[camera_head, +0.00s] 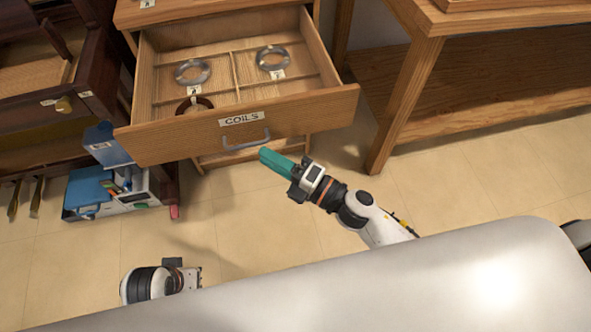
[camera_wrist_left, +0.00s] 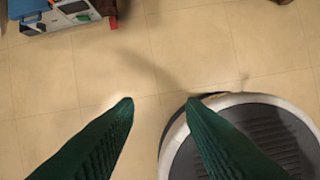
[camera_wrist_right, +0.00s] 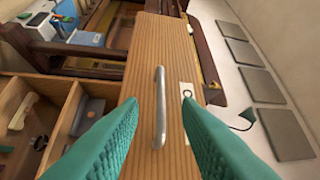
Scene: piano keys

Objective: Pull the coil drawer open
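The coil drawer (camera_head: 290,121), a wooden drawer labelled COILS, stands pulled out of its cabinet in the head view. Several coils lie inside, among them a silver ring (camera_head: 272,58) and another ring (camera_head: 192,72). Its grey bar handle (camera_head: 246,142) is on the front; the handle also shows in the right wrist view (camera_wrist_right: 160,105). My right gripper (camera_head: 266,156) is just right of the handle in the head view. In the right wrist view its green fingers are apart, with the handle in the gap and not visibly touched. My left gripper (camera_wrist_left: 158,100) is open and empty above the floor.
A blue and white toolbox (camera_head: 110,190) stands on the floor left of the drawer. A dark cabinet (camera_head: 50,100) is at the far left, and a wooden table (camera_head: 420,60) stands at the right.

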